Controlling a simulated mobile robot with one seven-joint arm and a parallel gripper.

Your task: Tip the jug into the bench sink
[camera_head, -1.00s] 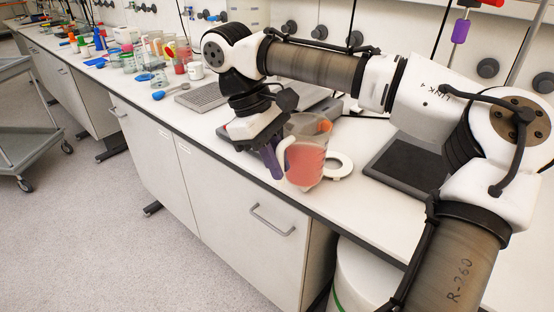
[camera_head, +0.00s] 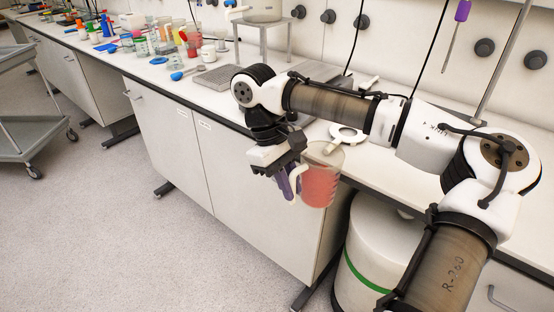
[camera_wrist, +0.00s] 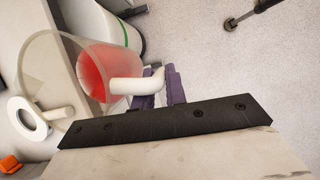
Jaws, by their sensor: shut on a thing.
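The jug (camera_head: 320,188) is clear, holds red liquid and has a white handle. It looks roughly upright in the head view, held just off the front edge of the bench. My gripper (camera_head: 286,184) has purple fingers and is shut on the jug's handle. In the wrist view the fingers (camera_wrist: 168,88) close around the handle (camera_wrist: 128,86), and the red liquid (camera_wrist: 98,72) shows through the jug. I cannot make out a sink in either view.
A white drum with a green stripe (camera_head: 372,262) stands beneath the bench, below and right of the jug. A white ring-shaped item (camera_head: 348,133) lies on the bench (camera_head: 440,160) behind it. A grey ridged panel (camera_head: 222,78) and several beakers stand farther left. Floor in front is clear.

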